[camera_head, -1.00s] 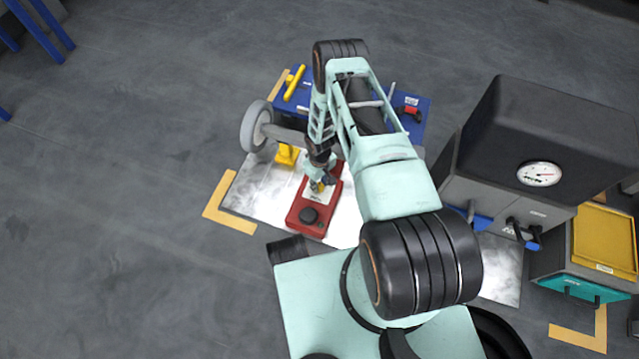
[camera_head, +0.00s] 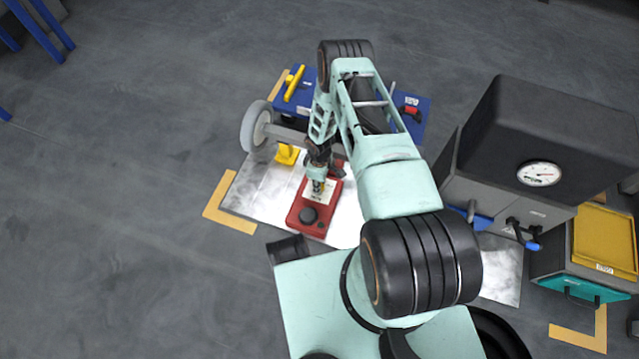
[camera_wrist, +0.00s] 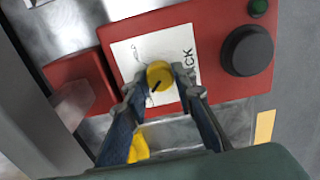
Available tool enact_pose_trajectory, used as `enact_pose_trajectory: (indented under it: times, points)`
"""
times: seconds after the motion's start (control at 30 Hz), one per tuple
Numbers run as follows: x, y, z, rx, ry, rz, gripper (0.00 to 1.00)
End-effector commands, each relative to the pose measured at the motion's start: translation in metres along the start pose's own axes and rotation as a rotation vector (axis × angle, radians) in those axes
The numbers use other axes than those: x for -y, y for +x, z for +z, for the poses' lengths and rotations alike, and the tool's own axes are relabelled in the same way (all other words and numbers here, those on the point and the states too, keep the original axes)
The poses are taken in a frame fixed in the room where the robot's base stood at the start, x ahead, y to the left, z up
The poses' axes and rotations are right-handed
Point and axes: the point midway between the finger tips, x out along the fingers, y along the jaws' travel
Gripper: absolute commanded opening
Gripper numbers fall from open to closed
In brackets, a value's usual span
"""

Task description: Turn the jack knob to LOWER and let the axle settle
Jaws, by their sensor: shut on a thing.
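The red jack box (camera_head: 302,222) lies on the metal plate in front of the axle. Its white label with "JACK" shows in the wrist view, with the yellow knob (camera_wrist: 159,74) on it, marked by a dark pointer line. My gripper (camera_wrist: 158,80) is shut on this knob, one finger on each side; it also shows over the box in the head view (camera_head: 319,184). I cannot read the words around the knob. The grey axle (camera_head: 290,134) carries a wheel (camera_head: 256,127) at its left end. My arm hides much of the axle.
A black round button (camera_wrist: 247,51) and a small green one (camera_wrist: 258,8) sit on the box. A yellow stand (camera_head: 286,154) is under the axle. A blue unit (camera_head: 280,98) lies behind; a grey cabinet with a gauge (camera_head: 539,174) stands right.

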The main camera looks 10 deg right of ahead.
Motion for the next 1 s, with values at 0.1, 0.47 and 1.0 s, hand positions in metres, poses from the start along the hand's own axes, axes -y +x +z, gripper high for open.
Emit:
enact_pose_trajectory:
  times: [0.1, 0.47, 1.0]
  points:
    - [0.0, 0.0, 0.001, 0.001, -0.003, -0.001, 0.0]
    - [0.0, 0.0, 0.0, 0.001, -0.001, 0.0, 0.41]
    - [-0.001, -0.024, -0.001, -0.001, -0.001, 0.002, 0.41]
